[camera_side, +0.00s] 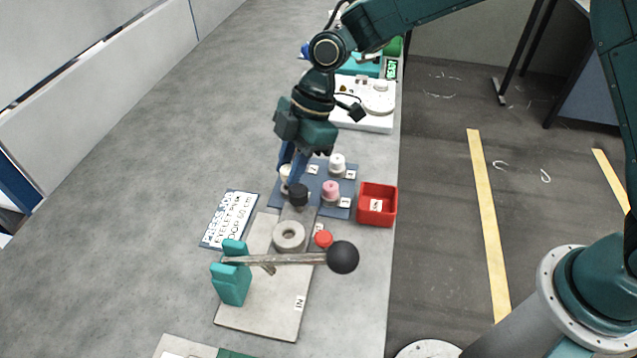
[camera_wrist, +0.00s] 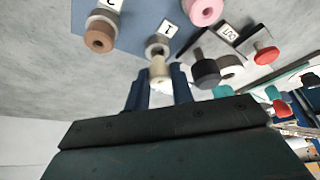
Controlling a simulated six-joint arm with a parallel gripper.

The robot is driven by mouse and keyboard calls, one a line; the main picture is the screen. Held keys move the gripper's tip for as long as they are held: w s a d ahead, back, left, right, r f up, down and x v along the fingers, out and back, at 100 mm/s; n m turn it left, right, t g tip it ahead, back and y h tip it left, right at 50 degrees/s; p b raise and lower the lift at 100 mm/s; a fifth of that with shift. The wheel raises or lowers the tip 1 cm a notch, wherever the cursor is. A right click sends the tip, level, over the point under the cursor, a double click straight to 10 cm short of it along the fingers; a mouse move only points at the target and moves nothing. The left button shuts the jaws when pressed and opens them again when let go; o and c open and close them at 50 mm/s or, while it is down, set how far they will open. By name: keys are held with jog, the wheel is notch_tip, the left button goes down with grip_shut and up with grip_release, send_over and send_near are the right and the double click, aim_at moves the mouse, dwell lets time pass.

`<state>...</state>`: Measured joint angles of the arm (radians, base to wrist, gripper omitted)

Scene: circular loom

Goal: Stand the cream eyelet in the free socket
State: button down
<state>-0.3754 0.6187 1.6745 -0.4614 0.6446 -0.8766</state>
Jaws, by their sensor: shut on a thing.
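My gripper (camera_side: 290,178) points down over the blue board (camera_side: 343,212). In the wrist view its blue fingers (camera_wrist: 157,92) are shut on the cream eyelet (camera_wrist: 160,70), a small pale cylinder. In the side view the eyelet (camera_side: 285,172) is a pale patch partly hidden by the fingers. A grey ring-shaped socket (camera_wrist: 157,43) with a hole lies just beyond the eyelet in the wrist view, beside a white label. The two look close; I cannot tell whether they touch.
A pink piece (camera_side: 330,188) and a white-topped piece (camera_side: 337,160) stand on the board. A black cylinder (camera_side: 298,195) is close beside the fingers. A red bin (camera_side: 377,207) stands to the right. A lever with a black ball (camera_side: 342,257) crosses the plate in front.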

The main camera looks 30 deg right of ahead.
jog(key=shift+s+d+f, duration=0.1)
jog(key=shift+f, duration=1.35)
dwell(0.7)
jog(key=shift+r, duration=0.3)
jog(key=shift+r, duration=0.15)
dwell(0.8)
jog(key=shift+f, duration=0.3)
dwell(1.4)
jog(key=shift+r, duration=0.25)
dwell(0.4)
jog(key=shift+f, duration=0.2)
